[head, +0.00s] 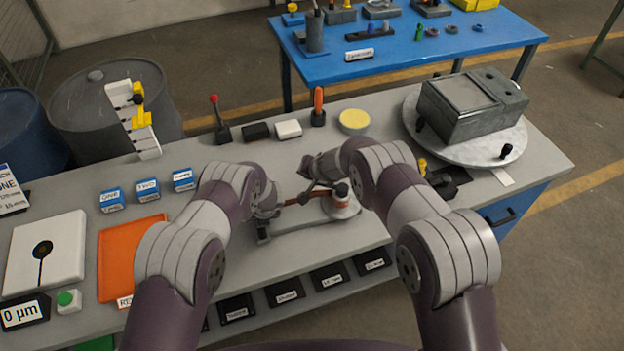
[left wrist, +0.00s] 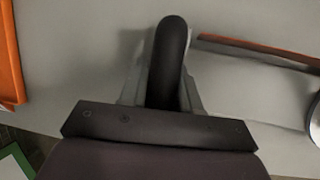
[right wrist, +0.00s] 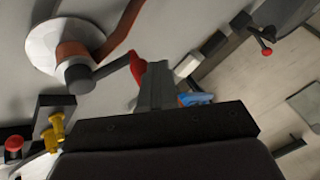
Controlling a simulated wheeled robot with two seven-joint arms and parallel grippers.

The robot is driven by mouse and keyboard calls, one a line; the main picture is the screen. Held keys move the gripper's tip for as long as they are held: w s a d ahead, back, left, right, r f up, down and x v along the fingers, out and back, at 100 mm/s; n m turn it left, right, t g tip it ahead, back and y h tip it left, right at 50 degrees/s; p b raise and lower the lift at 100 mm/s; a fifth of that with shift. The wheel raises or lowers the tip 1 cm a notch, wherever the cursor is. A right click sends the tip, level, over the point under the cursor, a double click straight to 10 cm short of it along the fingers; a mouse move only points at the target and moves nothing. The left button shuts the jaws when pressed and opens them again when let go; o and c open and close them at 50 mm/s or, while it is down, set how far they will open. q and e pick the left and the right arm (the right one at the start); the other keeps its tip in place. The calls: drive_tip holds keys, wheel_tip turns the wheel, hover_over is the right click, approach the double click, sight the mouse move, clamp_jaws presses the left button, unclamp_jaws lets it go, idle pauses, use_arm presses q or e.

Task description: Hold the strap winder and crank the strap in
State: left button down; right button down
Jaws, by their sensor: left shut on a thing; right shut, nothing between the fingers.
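The strap winder has a grey base plate (head: 318,219), a round pale spool (head: 346,207) and an orange-brown strap (head: 296,200). In the left wrist view its black handle (left wrist: 168,62) stands between the fingers of my left gripper (left wrist: 165,75), which is shut on it. The strap (left wrist: 262,52) runs beside it. In the right wrist view a dark crank arm (right wrist: 113,67) reaches from the spool hub to a red grip (right wrist: 135,68). My right gripper (right wrist: 157,80) is shut and empty, close beside the red grip; I cannot tell if they touch.
A grey box on a round turntable (head: 482,140) stands at the right. A yellow-topped round tin (head: 353,121), a white block (head: 288,129) and a red-knobbed lever (head: 219,120) stand behind the winder. An orange mat (head: 128,255) lies left. Labelled black bins (head: 283,292) line the front edge.

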drive_tip(key=shift+w+m+h, duration=0.5)
drive_tip(key=shift+w+m, duration=0.2)
drive_tip(key=shift+m, duration=0.1)
drive_tip(key=shift+w, duration=0.1)
drive_tip(key=shift+r, duration=0.15)
drive_tip(key=v, duration=1.1)
drive_tip(key=shift+s+r, duration=0.15)
drive_tip(key=shift+s, duration=0.35)
